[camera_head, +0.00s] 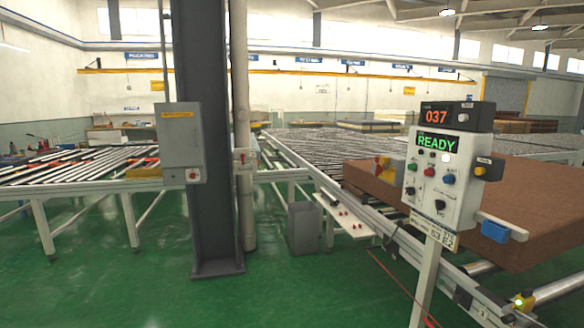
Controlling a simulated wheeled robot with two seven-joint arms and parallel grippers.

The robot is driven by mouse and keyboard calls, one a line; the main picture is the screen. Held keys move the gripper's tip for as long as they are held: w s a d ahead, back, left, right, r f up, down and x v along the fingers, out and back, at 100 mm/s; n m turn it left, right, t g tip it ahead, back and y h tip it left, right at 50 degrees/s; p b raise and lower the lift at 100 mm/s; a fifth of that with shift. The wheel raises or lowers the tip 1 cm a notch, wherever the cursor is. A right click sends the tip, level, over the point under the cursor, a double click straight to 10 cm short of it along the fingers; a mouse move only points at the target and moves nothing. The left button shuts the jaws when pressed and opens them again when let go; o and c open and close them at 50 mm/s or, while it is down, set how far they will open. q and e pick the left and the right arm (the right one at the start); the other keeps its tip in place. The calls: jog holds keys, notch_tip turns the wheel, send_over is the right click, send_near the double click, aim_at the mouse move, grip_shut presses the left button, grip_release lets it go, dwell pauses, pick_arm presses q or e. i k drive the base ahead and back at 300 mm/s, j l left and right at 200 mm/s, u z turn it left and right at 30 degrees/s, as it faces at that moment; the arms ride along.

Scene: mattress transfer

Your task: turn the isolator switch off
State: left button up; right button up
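No part is clearly marked as the isolator switch at this size. A grey cabinet (181,138) with a yellow label is mounted on the dark column at left. A small red knob (193,175) shows at its lower right. A control panel (444,178) on a post at right reads READY, with 037 above. It has coloured buttons and a black knob (440,205). A yellow box with a dark front (488,168) is on its right side. A yellow and red part (383,168) shows at its left edge. Switch positions are too small to tell. Neither gripper is in view.
The dark column (211,230) and a pale pipe stand left of centre. Roller conveyors (90,165) lie at left and behind. A large brown block (530,200) lies on the conveyor behind the panel. A grey bin (303,228) stands at centre. Green floor (290,290) is open in front.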

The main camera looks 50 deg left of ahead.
aim_at(378, 170)
jog(key=u, duration=1.05)
jog(key=i+j+z, duration=0.15)
jog(key=i, duration=0.45)
jog(key=i+j+z, duration=0.1)
jog(key=i, duration=0.5)
